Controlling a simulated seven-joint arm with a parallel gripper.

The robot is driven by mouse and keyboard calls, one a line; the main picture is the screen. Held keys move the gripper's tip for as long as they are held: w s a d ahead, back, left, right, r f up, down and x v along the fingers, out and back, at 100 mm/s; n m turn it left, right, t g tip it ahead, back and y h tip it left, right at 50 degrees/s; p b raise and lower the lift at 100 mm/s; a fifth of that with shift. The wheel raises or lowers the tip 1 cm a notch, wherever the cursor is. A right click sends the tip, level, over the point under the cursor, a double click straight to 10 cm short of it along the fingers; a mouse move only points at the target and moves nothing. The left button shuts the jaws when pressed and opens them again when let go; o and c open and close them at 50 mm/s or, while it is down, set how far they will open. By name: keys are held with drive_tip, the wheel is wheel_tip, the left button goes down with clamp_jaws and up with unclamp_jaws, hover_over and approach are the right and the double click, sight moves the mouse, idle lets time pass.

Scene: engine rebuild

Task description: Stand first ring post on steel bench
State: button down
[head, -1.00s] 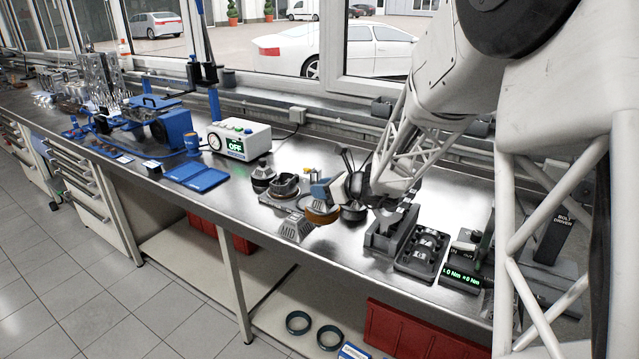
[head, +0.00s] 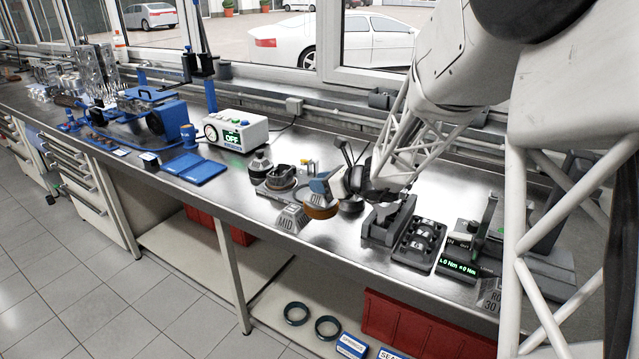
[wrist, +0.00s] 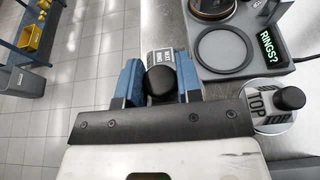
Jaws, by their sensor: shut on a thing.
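My gripper (wrist: 160,80) is shut on a black-topped post (wrist: 160,82), whose round top shows between the two blue fingers in the wrist view. A grey face with small lettering shows just beyond it. In the head view my gripper (head: 320,186) is over the front of the steel bench (head: 225,200). An orange-brown round piece (head: 322,211) shows just under the fingers. Its exact join to the post is hidden, and I cannot tell its height above the bench. A grey piece marked MID (head: 291,219) stands to the left, near the front edge.
A grey ring station (wrist: 222,50) with a "RINGS?" display and a round piece marked TOP (wrist: 265,108) with a black knob lie right of my gripper in the wrist view. A grey block (head: 388,222) and dark tray (head: 420,243) stand right.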

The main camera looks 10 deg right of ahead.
drive_tip(key=shift+a, duration=0.1)
drive_tip(key=a+f+n+g+y, duration=0.1)
drive_tip(key=a+n+g+y, duration=0.2)
drive_tip(key=a, duration=1.1)
drive_tip(key=shift+f+n+g, duration=0.35)
drive_tip(key=shift+n+g, duration=0.45)
drive_tip(key=w+a+f, duration=0.1)
drive_tip(key=w+a, duration=0.2)
drive_tip(key=w, duration=1.2)
drive_tip(key=shift+w+f, duration=0.25)
drive_tip(key=shift+w, duration=0.05)
drive_tip(key=shift+d+f, duration=0.1)
drive_tip(key=shift+f, duration=1.65)
drive_tip(key=shift+f, duration=0.1)
